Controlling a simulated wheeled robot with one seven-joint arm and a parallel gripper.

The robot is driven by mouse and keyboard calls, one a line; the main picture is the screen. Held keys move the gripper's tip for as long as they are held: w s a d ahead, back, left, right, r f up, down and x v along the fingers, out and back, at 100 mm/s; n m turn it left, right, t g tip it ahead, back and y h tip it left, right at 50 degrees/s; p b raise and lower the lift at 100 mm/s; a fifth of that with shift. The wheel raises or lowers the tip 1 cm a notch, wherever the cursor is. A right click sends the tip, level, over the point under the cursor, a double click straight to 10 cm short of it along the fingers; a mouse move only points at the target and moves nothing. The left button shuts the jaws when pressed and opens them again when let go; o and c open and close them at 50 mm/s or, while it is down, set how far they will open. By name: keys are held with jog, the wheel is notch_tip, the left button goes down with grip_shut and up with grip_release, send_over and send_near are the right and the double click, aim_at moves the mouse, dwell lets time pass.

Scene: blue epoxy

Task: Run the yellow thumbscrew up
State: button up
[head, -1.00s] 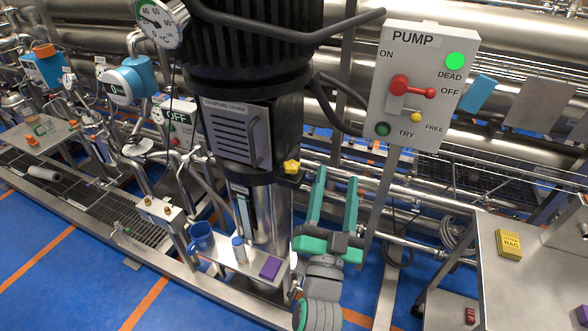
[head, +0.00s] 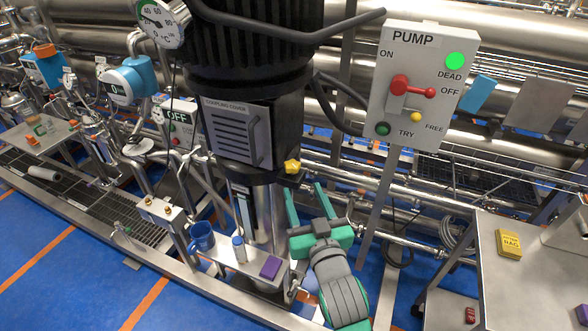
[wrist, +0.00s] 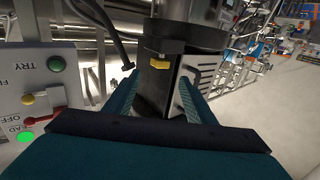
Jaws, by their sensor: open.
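The yellow thumbscrew (head: 292,166) sits on a dark lug at the lower right of the coupling cover (head: 237,134) on the black pump housing. It also shows in the wrist view (wrist: 160,65), beyond and between my fingers. My gripper (head: 304,190), with green fingers, is open and empty. In the head view its fingertips are just below and slightly right of the thumbscrew, apart from it as far as I can tell. In the wrist view my gripper (wrist: 157,85) points toward the thumbscrew and the dark housing.
The pump switch box (head: 419,88) stands on a post to the right, with a red lever and a lit green lamp. A small shelf below left holds a blue mug (head: 201,236), a small bottle (head: 238,249) and a purple block (head: 270,267). Pipes run behind my gripper.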

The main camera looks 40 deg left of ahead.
aim_at(294, 170)
jog(key=x, duration=0.9)
jog(key=shift+w+a, duration=0.15)
jog(key=shift+a, duration=0.3)
jog(key=shift+w, duration=0.1)
jog(key=c, duration=1)
